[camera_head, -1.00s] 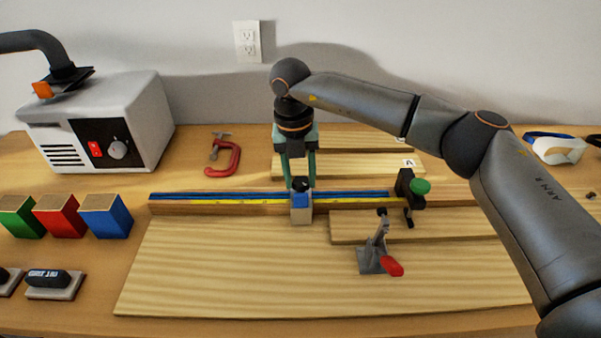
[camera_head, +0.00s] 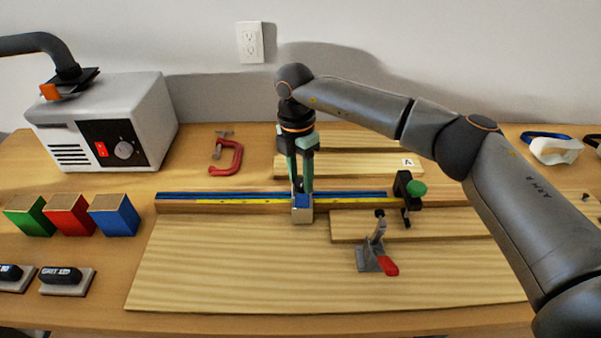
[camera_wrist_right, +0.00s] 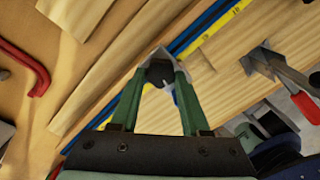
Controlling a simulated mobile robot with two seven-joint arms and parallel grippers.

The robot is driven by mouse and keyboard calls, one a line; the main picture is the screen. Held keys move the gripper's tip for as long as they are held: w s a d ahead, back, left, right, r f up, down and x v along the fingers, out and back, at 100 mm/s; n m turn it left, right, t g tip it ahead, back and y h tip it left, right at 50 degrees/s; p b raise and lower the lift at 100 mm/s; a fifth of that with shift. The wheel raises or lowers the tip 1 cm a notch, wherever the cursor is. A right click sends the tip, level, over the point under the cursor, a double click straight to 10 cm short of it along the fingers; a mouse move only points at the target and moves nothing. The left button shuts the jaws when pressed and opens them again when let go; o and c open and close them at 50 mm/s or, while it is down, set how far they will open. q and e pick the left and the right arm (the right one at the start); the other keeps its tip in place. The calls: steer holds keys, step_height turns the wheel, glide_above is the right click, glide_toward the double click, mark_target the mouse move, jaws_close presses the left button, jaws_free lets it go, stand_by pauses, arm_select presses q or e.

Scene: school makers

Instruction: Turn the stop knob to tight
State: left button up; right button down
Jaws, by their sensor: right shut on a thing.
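The stop (camera_head: 302,215), a small silver-grey block, sits on the wooden fence with a blue track and yellow scale (camera_head: 215,206). It also shows in the right wrist view (camera_wrist_right: 149,60). Its black knob (camera_wrist_right: 160,73) lies between the fingertips of my right gripper (camera_wrist_right: 160,80). In the head view my right gripper (camera_head: 300,186) points down over the stop, and its fingers mostly hide the knob. The right gripper is shut on the knob. I cannot read any tight mark. My left gripper is not in view.
A toggle clamp with a red handle (camera_head: 389,267) and a green-knobbed black clamp (camera_head: 416,189) stand right of the stop. A red C-clamp (camera_head: 232,160) lies behind the fence. A grey machine (camera_head: 150,115) and colored blocks (camera_head: 115,216) are at left.

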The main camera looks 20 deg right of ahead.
mark_target(298, 180)
steer(key=shift+m, duration=0.5)
steer(key=shift+c, duration=1.9)
jaws_free()
step_height(298, 180, up, 12)
steer(key=shift+w+r, duration=0.25)
steer(key=shift+w, duration=0.2)
steer(key=shift+a, duration=0.1)
